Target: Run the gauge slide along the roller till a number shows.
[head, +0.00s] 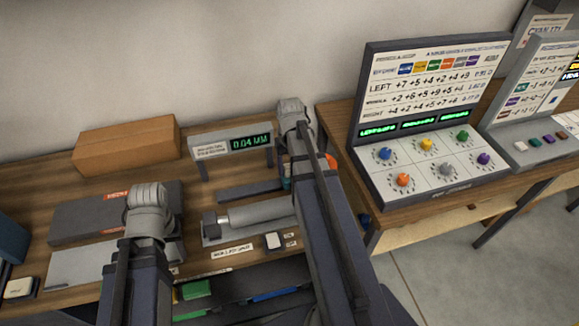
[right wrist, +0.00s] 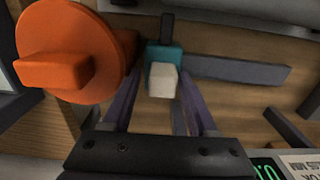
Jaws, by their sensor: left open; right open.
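The gauge slide, a teal block (right wrist: 164,56) with a cream knob (right wrist: 164,82), sits on a grey rail in the right wrist view. A sliver of teal (head: 287,183) shows beside my right arm in the head view. My right gripper (right wrist: 161,76) is open, its fingers on either side of the cream knob; contact is unclear. The grey roller (head: 258,213) lies in its stand, its right end hidden by my right arm. The gauge display (head: 250,142) shows green digits, seemingly 0.04 MM. My left arm stands at the left; its gripper fingers are not visible.
A large orange knob (right wrist: 70,55) stands close beside the slide. An orange-brown box (head: 127,145) and a dark grey case (head: 90,215) lie left of the gauge. A console with coloured knobs (head: 430,130) stands on the right table. A small white-topped block (head: 273,241) sits in front of the roller.

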